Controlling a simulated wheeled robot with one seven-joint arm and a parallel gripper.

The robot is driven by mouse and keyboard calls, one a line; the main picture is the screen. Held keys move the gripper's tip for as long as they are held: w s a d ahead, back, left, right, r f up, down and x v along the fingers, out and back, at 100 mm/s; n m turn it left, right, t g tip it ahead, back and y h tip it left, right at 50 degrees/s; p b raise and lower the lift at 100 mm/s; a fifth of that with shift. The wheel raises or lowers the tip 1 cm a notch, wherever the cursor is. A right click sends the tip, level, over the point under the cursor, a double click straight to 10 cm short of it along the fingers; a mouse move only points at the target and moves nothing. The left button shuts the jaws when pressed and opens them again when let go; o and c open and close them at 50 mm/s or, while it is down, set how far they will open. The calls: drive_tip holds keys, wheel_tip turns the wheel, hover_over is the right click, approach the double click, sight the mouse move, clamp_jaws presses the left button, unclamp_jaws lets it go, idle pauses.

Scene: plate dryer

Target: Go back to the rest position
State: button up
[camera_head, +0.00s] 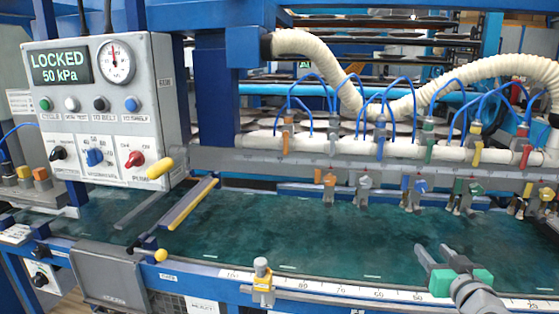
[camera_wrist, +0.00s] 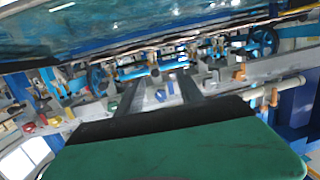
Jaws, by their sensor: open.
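My gripper (camera_head: 432,262) shows at the lower right in the head view, above the front edge of the green belt (camera_head: 290,238). Its two dark fingers are spread apart with nothing between them. In the wrist view my gripper (camera_wrist: 160,88) has both fingers pointing away from the green palm, also apart and empty. That view is tilted and blurred, with the machine's fittings beyond the fingertips.
A control panel (camera_head: 140,100) at the left reads LOCKED, 50 kPa. A bar with several coloured valves (camera_head: 380,145) and hoses runs behind the belt. A ruler rail (camera_head: 330,290) with a clamp (camera_head: 262,280) lines the front.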

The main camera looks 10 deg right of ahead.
drive_tip(key=w+a+f+n+g+y+p, duration=0.1)
drive_tip(key=w+a+n+g+y+p, duration=0.2)
drive_tip(key=a, duration=0.7)
drive_tip(key=a+f+g+y+p, duration=0.1)
drive_tip(key=a+g+y+p, duration=0.3)
drive_tip(key=a, duration=0.6)
drive_tip(key=s+a+r+g+h+p, duration=0.1)
drive_tip(key=s+a+g+p, duration=0.4)
drive_tip(key=s+a, duration=0.5)
drive_tip(key=shift+s+a+h+p, duration=0.4)
drive_tip(key=shift+s+h+p, duration=0.45)
drive_tip(key=shift+p, duration=0.25)
